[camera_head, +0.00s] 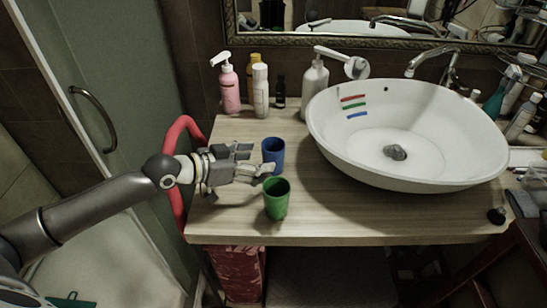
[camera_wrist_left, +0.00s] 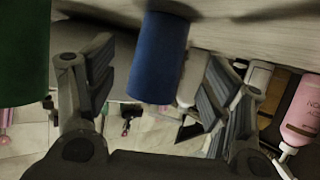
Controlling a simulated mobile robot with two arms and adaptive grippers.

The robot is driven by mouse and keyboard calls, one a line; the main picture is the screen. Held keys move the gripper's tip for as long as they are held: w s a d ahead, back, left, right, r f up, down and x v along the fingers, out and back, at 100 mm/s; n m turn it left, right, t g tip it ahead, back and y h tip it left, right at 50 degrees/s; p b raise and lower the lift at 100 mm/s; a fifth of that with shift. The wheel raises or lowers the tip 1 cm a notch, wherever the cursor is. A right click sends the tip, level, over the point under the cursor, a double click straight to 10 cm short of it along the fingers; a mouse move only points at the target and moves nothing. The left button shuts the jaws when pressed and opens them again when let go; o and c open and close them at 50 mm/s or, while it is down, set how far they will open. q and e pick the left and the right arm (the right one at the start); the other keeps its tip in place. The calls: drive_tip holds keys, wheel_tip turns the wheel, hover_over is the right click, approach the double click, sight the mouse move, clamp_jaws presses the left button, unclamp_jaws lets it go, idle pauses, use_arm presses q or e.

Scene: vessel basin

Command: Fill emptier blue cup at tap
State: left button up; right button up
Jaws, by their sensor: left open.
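A blue cup (camera_head: 273,152) stands upright on the wooden counter, left of the basin. It is the only blue cup I see; its contents cannot be made out. My left gripper (camera_head: 252,160) is open just left of it, fingers pointing at it. In the left wrist view, the blue cup (camera_wrist_left: 158,58) shows between the spread fingers of the left gripper (camera_wrist_left: 156,66); contact cannot be told. The tap (camera_head: 432,60) rises behind the white basin (camera_head: 350,150). My right gripper is not in view.
A green cup (camera_head: 277,199) stands in front of the blue cup, close to my left gripper; it also shows in the left wrist view (camera_wrist_left: 22,55). A pink pump bottle (camera_head: 229,88) and other bottles line the back. Bare counter (camera_head: 330,215) lies right of the green cup.

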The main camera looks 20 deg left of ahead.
sight(264, 159)
use_arm(q)
drive_tip(key=shift+w+d+p, duration=0.3)
drive_tip(key=shift+w+d, duration=0.25)
drive_tip(key=x, duration=0.3)
drive_tip(key=shift+w+p, duration=0.1)
drive_tip(key=shift+p, duration=0.2)
drive_tip(key=shift+w+d+f, duration=0.2)
drive_tip(key=shift+w+d, duration=0.05)
drive_tip(key=c, duration=1)
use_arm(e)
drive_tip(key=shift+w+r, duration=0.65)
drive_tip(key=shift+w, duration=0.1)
